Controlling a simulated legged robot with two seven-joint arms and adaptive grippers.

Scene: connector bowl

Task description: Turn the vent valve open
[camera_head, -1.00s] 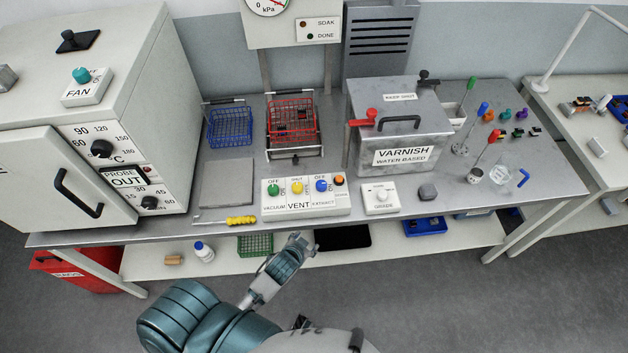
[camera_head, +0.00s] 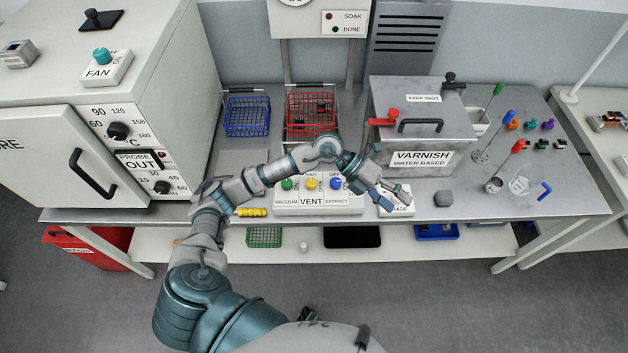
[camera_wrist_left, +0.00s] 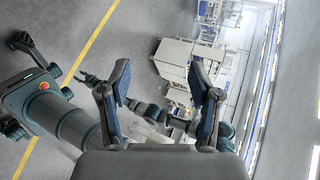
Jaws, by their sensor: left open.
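The vent valve is the yellow knob (camera_head: 310,184) in the middle of the white control panel (camera_head: 312,204), above the word VENT. A green knob (camera_head: 287,184) is on its left and a blue knob (camera_head: 336,184) on its right. My left gripper (camera_head: 398,197) is open and empty, right of the panel and over the white box with the partly hidden label. Its forearm passes just behind the knobs in the picture. The wrist view shows its two fingers apart (camera_wrist_left: 165,80), with nothing between them. A small claw-like shape (camera_wrist_left: 92,78) there may be my right gripper; its state is unclear.
The grey varnish tank (camera_head: 420,135) stands behind and right of my gripper. Red (camera_head: 311,105) and blue (camera_head: 247,116) wire baskets stand at the back. A grey block (camera_head: 443,199) lies to the right. The oven (camera_head: 130,100) fills the left side.

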